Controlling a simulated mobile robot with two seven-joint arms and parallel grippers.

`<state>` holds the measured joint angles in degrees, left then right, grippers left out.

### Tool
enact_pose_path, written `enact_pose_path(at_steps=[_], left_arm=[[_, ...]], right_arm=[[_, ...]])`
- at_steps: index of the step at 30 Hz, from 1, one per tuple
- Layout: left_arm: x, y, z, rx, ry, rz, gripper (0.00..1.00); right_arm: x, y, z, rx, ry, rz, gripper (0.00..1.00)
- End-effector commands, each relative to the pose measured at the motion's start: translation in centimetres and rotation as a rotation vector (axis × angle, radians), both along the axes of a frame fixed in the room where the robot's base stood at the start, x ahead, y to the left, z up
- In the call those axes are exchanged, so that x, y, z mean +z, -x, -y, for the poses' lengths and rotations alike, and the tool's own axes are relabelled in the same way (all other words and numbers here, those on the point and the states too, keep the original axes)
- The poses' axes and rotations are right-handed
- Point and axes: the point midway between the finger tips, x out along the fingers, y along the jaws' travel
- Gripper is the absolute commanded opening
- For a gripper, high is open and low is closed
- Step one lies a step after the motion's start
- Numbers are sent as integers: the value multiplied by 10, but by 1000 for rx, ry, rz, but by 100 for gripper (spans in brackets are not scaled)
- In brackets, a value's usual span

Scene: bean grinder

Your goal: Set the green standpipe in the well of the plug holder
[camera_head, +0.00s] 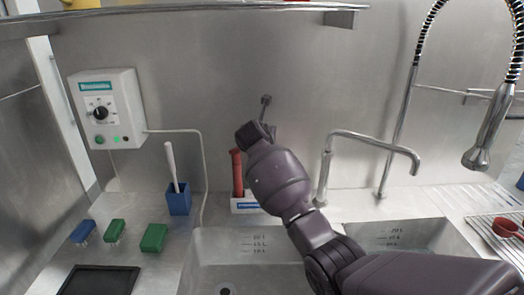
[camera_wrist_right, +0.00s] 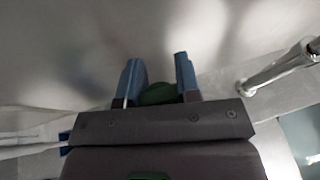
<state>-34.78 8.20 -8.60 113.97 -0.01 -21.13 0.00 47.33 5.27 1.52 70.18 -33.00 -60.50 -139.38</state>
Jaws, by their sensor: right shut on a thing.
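The plug holder (camera_head: 246,206), white with a blue label, stands on the ledge behind the left basin. A red standpipe (camera_head: 237,172) stands upright in its left part; my right arm covers part of the holder's right side. My right gripper (camera_wrist_right: 158,76) has its two blue fingers shut on the green standpipe (camera_wrist_right: 157,94), of which only a rounded green part shows between them. In the head view the green standpipe and the fingertips are hidden behind my right wrist, so its height over the well cannot be told. My left gripper is not in view.
A blue pot with a white-handled brush (camera_head: 178,199) stands left. Green and blue brushes (camera_head: 154,238) lie on the left counter. The steel wall is close behind.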

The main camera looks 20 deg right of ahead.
Motion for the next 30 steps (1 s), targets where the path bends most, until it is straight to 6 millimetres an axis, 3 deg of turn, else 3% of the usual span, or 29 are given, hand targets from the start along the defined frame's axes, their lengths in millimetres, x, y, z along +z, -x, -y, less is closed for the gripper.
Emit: enact_pose_path(at_steps=[10, 24, 25, 30], left_arm=[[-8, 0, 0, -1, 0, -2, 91], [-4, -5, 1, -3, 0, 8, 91], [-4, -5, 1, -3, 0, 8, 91], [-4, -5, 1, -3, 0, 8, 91]], right_arm=[[-50, 0, 0, 0, -1, -3, 0], [-56, 0, 0, 0, 0, -1, 0], [-57, 0, 0, -1, -1, -2, 32], [-57, 0, 0, -1, -1, -2, 56]])
